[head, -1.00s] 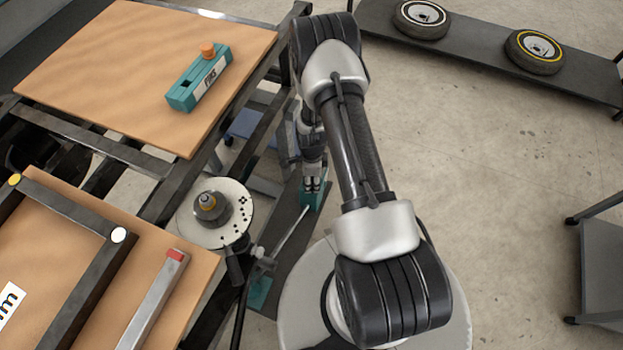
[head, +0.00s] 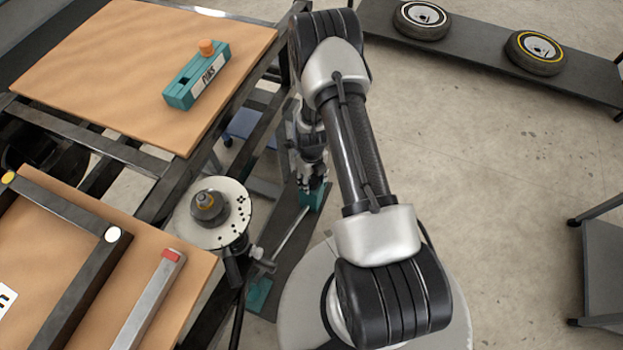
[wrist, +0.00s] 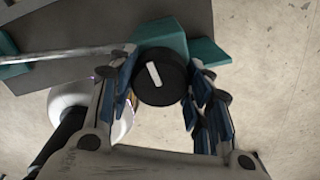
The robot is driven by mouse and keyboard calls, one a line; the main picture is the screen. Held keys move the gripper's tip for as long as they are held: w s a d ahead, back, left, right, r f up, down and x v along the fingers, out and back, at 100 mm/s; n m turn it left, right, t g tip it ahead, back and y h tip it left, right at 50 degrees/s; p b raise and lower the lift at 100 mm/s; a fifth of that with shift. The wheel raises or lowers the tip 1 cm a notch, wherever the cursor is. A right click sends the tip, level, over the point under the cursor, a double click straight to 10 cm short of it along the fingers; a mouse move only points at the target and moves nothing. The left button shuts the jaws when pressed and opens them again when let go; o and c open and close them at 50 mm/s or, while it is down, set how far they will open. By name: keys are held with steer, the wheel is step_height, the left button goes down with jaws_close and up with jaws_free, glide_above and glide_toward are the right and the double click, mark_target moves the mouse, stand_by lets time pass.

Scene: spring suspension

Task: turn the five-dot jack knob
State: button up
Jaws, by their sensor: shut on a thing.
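The jack knob (wrist: 160,77) is a round black knob with a white bar across its face, on a teal block (wrist: 160,40) in the wrist view. The white bar leans slightly. My gripper (wrist: 163,72) has its fingers on both sides of the knob and is shut on it. In the head view my gripper (head: 308,172) points down at the teal jack (head: 314,196), and hides the knob there. No five-dot mark is readable on the jack.
A metal rod (head: 291,232) runs from the jack to another teal block (head: 259,294). A dotted pale disc (head: 228,232) with a dark hub (head: 206,205) stands left of it. Wooden tabletops (head: 110,65) lie further left. Open floor (head: 500,180) is at right.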

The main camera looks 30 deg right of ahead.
mark_target(312, 179)
steer(key=shift+m, duration=1.1)
steer(key=o, duration=1.1)
steer(key=shift+c, duration=0.2)
step_height(312, 179, up, 12)
